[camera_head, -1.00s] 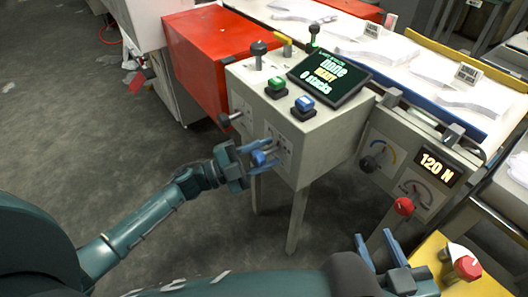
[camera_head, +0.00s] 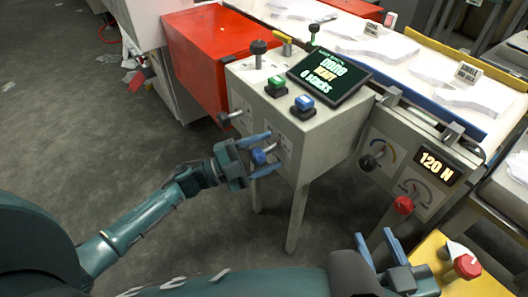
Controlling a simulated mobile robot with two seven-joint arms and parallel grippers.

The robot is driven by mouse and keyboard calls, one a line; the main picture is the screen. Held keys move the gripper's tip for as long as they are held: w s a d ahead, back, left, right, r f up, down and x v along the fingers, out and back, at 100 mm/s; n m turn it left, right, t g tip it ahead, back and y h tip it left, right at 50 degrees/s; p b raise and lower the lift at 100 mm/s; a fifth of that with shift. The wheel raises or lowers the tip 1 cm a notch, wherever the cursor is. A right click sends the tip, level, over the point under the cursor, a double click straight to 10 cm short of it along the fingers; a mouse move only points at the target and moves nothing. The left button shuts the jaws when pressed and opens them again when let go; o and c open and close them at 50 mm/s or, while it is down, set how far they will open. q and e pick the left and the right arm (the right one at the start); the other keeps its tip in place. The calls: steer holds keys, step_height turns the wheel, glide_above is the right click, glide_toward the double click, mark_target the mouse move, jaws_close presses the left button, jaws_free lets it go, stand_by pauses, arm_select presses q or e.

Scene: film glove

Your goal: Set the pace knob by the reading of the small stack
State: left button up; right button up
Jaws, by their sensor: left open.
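My left gripper (camera_head: 270,152) is open at the front of the grey console (camera_head: 325,145). Its two blue fingers stand above and below a blue-capped knob (camera_head: 258,156); contact cannot be made out. I cannot read a label that says which knob is the pace knob. A sign reading something like "small" (camera_head: 468,73) stands by white sheet stacks (camera_head: 475,100) on the table at right.
A gauge panel reads "120 N" (camera_head: 436,164), with a red-topped lever (camera_head: 403,205) near my right gripper. A red cabinet (camera_head: 215,50) stands left behind. Floor at left is mostly clear.

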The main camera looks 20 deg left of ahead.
arm_select(q)
steer(key=v, duration=1.3)
steer(key=shift+p, duration=0.35)
arm_select(e)
steer(key=shift+d+g, duration=0.15)
steer(key=shift+g, duration=0.15)
arm_select(q)
steer(key=shift+a, duration=0.1)
